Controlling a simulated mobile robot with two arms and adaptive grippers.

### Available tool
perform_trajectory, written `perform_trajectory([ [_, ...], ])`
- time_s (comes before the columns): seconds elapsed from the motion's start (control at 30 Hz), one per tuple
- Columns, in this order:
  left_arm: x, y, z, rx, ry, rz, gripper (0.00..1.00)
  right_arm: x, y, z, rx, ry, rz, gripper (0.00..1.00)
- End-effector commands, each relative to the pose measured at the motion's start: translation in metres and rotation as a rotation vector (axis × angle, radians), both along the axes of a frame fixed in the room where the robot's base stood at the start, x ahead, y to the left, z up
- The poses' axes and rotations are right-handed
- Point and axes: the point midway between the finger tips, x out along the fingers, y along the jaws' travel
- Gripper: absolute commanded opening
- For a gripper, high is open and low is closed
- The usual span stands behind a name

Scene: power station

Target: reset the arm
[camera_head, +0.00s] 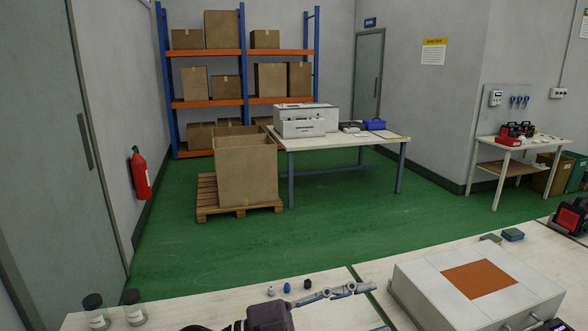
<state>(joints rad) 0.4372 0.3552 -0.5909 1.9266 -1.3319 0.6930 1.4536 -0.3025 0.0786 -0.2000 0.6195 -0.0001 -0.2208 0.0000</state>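One arm of mine shows at the bottom centre of the head view, entering from the lower left, so I take it as my left. Its slim grey gripper (350,290) points right, above the light front worktable (225,302) and left of a white box with an orange-brown top panel (480,278). The fingers show edge-on and small, so I cannot tell whether they are open or shut. I see nothing held in them. My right gripper is not in view.
Two dark-lidded jars (134,308) stand at the left. Blue-green blocks (513,235) and a red-black device (570,218) sit at the right. Beyond are open green floor, a palletised carton (247,170) and a printer table (340,141).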

Motion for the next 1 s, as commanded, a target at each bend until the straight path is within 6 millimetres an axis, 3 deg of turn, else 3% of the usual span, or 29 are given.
perform_trajectory([
  [0.1,0.023,0.032,0.04,-0.246,0.024,0.195,0.39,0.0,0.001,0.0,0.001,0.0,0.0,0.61],
  [0.2,0.05,0.076,0.054,-0.397,0.073,0.4,0.39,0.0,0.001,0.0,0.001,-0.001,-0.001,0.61],
  [0.27,0.066,0.106,0.052,-0.463,0.12,0.532,0.39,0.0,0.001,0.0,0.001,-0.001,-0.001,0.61],
  [0.37,0.088,0.159,0.03,-0.523,0.223,0.759,0.39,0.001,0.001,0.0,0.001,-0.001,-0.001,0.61],
  [0.47,0.099,0.21,-0.012,-0.521,0.356,0.984,0.39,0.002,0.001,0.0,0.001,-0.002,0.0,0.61],
  [0.53,0.098,0.242,-0.052,-0.485,0.466,1.131,0.39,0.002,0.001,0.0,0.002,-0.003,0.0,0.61],
  [0.67,0.074,0.289,-0.135,-0.342,0.699,1.356,0.39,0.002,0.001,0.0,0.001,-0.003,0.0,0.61],
  [0.8,0.018,0.317,-0.222,-0.109,0.961,1.499,0.39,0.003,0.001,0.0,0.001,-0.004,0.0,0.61],
  [0.9,-0.03,0.323,-0.268,0.063,1.124,1.532,0.39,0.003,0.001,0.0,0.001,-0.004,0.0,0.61],
  [1.0,-0.075,0.324,-0.299,0.218,1.254,1.526,0.39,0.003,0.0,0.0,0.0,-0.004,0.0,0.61],
])
